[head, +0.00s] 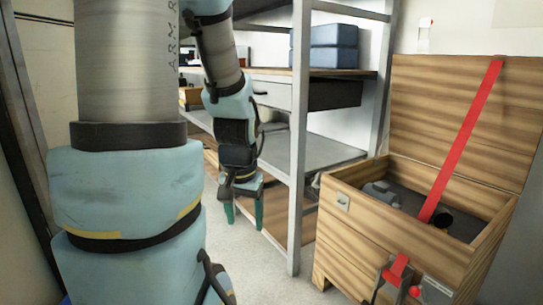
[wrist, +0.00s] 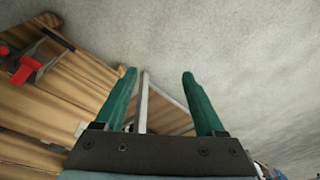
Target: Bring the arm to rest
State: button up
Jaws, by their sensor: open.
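My arm fills the left of the head view. My gripper (head: 244,214) hangs downward with green fingers, in front of the grey metal shelf unit (head: 297,140) and left of the wooden chest. In the wrist view my gripper (wrist: 160,80) has its two green fingers well apart, with nothing held between them. The fingers point over the pale floor (wrist: 230,30).
An open wooden chest (head: 345,245) with a red strap (head: 462,140) stands at the right. Its lid is raised, and dark items lie inside. The shelf unit holds a blue box (head: 334,45). Pale floor shows left of the chest.

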notch_tip(320, 180, up, 38)
jog(key=s+n+p, duration=0.2)
jog(key=p, duration=3.6)
jog(key=shift+a+g, duration=0.3)
jog(key=shift+s+f, duration=0.1)
jog(key=shift+f, duration=0.05)
jog(key=shift+c, duration=0.4)
